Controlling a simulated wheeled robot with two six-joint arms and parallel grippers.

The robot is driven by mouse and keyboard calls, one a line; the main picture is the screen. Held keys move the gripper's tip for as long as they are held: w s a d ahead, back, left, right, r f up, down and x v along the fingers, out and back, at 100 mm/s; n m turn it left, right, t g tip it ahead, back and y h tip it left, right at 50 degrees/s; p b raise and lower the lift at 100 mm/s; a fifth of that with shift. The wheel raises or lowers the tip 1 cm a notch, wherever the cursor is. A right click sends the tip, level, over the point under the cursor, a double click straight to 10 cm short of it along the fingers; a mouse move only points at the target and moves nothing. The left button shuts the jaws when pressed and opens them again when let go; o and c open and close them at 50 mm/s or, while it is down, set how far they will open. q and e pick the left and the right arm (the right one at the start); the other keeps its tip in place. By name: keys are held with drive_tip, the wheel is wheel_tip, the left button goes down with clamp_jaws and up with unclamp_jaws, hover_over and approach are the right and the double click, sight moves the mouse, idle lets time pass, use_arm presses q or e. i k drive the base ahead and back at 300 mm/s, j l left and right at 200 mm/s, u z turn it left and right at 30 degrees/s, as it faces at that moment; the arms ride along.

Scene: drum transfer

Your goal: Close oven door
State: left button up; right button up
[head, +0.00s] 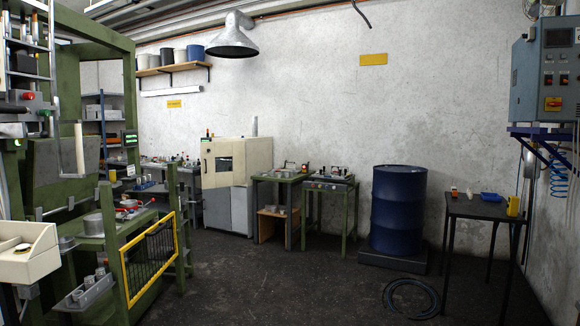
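A cream cabinet (217,149) with a small dark window in its front stands against the back wall, left of the middle. It looks like the oven, but it is far off. Its front panel looks about flush with the body, and I cannot tell whether the door is fully shut or slightly ajar. Neither of my grippers shows in the head view.
A green machine frame with a yellow-edged mesh guard (150,262) stands at the left. Green workbenches (279,178) and a blue drum (398,212) line the back wall. A dark table (474,206) and a hose coil (410,298) are at the right. The middle floor is clear.

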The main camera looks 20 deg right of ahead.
sight(211, 179)
drive_tip(key=z, duration=0.15)
drive_tip(key=i+z, duration=0.1)
drive_tip(key=i, duration=8.5)
